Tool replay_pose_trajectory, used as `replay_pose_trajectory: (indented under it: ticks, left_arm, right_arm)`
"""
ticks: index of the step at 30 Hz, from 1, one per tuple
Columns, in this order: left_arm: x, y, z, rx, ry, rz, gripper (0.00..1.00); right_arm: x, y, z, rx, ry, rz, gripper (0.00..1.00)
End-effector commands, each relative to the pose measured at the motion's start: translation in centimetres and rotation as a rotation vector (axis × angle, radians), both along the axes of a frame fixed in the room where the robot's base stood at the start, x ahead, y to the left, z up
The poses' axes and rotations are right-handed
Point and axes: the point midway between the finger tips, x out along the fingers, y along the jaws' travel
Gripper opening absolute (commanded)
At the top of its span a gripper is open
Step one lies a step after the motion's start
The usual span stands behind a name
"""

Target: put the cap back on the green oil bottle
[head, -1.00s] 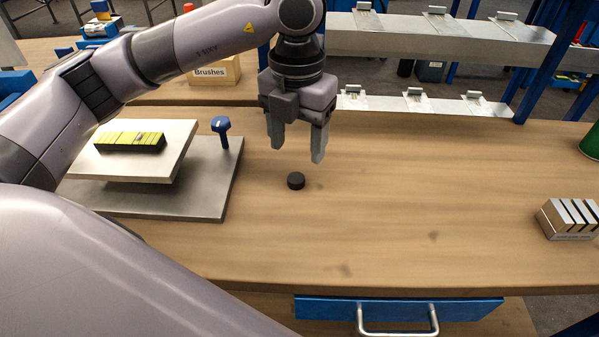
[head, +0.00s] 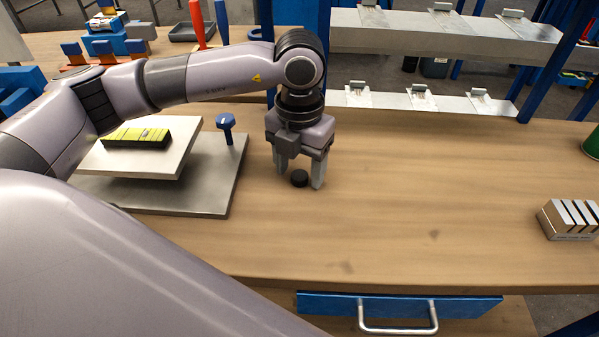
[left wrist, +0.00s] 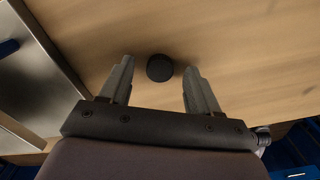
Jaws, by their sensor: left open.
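A small black round cap (head: 299,178) lies on the wooden bench. It also shows in the left wrist view (left wrist: 159,68), between and slightly beyond the fingertips. My left gripper (head: 300,180) is open and low over the bench, its fingers on either side of the cap in the head view. In the left wrist view the open left gripper (left wrist: 156,75) shows a gap between each finger and the cap. A green rounded object (head: 592,145) is cut off at the right edge of the head view; I cannot tell whether it is the oil bottle. My right gripper is not in view.
A grey metal plate stand (head: 205,190) with a yellow-green block (head: 137,137) and a blue knob (head: 226,122) stands left of the gripper. A slotted metal block (head: 568,220) sits at the right. The bench middle is clear. A blue drawer (head: 400,309) is at the front.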

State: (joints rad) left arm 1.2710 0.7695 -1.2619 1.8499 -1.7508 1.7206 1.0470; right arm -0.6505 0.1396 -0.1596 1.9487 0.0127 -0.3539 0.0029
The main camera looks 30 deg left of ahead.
Motion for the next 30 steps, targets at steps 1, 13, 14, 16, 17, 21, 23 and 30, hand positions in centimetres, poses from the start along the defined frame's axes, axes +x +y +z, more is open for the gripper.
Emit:
replay_pose_trajectory:
  ticks: [1,13,14,16,17,21,23,30]
  left_arm:
    - [0.0,0.0,-0.3,0.001,0.000,0.001,0.62]
    - [0.0,0.0,-0.4,0.001,-0.001,0.000,0.49]
    - [0.0,0.0,-0.4,0.001,-0.001,0.001,0.39]
    - [0.0,0.0,-0.4,0.001,-0.001,0.001,0.16]
    - [0.0,0.0,-0.4,0.001,-0.001,0.001,0.07]
    - [0.0,0.0,-0.4,0.001,-0.001,0.001,0.03]
    - [0.0,0.0,-0.4,0.001,-0.001,0.000,0.03]
    - [0.1,0.0,1.0,-0.001,-0.004,0.000,0.03]
  right_arm:
    - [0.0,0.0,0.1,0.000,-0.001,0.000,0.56]
    - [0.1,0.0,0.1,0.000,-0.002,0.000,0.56]
    - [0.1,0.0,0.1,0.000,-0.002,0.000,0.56]
    - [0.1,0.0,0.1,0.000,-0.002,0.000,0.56]
    - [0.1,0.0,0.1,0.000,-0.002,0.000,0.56]
    - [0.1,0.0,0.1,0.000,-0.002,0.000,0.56]
    - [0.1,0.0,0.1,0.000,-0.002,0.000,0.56]
    - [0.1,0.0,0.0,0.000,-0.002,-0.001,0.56]
